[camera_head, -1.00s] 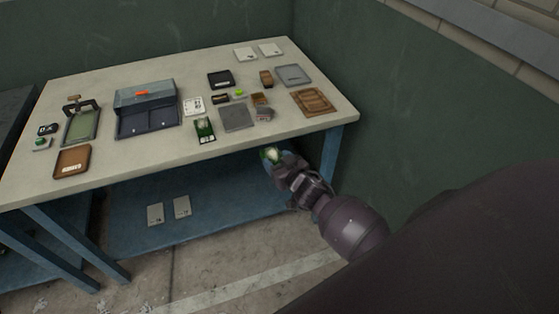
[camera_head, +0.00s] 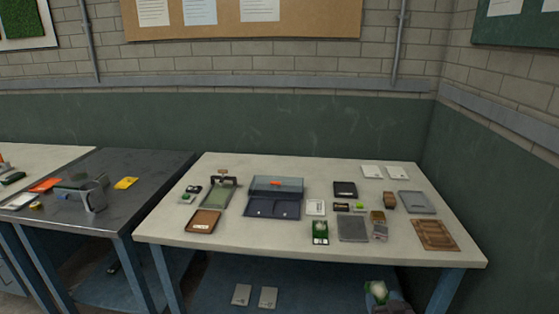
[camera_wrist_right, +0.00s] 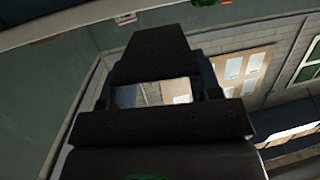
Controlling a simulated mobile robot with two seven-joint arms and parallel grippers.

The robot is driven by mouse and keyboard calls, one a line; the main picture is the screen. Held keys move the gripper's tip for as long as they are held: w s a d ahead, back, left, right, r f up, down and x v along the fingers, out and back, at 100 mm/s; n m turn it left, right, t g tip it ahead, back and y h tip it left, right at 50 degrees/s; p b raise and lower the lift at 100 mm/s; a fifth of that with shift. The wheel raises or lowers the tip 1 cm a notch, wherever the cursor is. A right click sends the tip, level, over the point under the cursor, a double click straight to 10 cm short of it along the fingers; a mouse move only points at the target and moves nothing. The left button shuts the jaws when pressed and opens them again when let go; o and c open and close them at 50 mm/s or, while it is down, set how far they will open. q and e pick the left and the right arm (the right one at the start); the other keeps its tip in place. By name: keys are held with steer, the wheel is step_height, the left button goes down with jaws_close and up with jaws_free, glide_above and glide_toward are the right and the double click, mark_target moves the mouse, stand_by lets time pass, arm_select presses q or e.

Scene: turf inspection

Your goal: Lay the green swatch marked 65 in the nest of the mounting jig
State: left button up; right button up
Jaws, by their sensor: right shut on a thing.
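My right gripper (camera_head: 377,290) is low in the head view, in front of the pale table. It is shut on a small green piece with a pale patch (camera_head: 376,288), likely the green swatch; I cannot read any number on it. In the right wrist view, dark gripper parts (camera_wrist_right: 155,110) fill the middle, and only a sliver of green shows at the bottom edge. I cannot tell surely which fixture is the mounting jig. A framed device with a green-grey plate (camera_head: 218,198) stands at the pale table's left; another fixture (camera_head: 90,196) stands on the dark table. My left gripper is out of view.
The pale table (camera_head: 300,247) also bears a grey-blue case (camera_head: 275,197), a brown tray (camera_head: 203,221), a green-and-white item (camera_head: 320,231), a grey plate (camera_head: 353,228) and a wooden board (camera_head: 435,235). The dark table (camera_head: 125,211) stands to its left. The pale table's front strip is clear.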

steer(key=s+a+r, duration=0.4)
steer(key=a+r, duration=0.1)
steer(key=r, duration=0.4)
steer(key=s+a+r, duration=0.4)
steer(key=a+r, duration=0.1)
steer(key=r, duration=0.3)
steer(key=w+d+f, duration=0.2)
steer(key=d+f, duration=0.1)
steer(key=f, duration=0.2)
steer(key=w+d+f, duration=0.3)
steer(key=d+f, duration=0.1)
steer(key=f, duration=0.2)
steer(key=w+d+f, duration=0.3)
steer(key=f, duration=0.3)
steer(key=shift+d, duration=0.15)
steer(key=shift+a, duration=0.2)
steer(key=shift+a+r, duration=0.2)
steer(key=shift+w+d, duration=0.1)
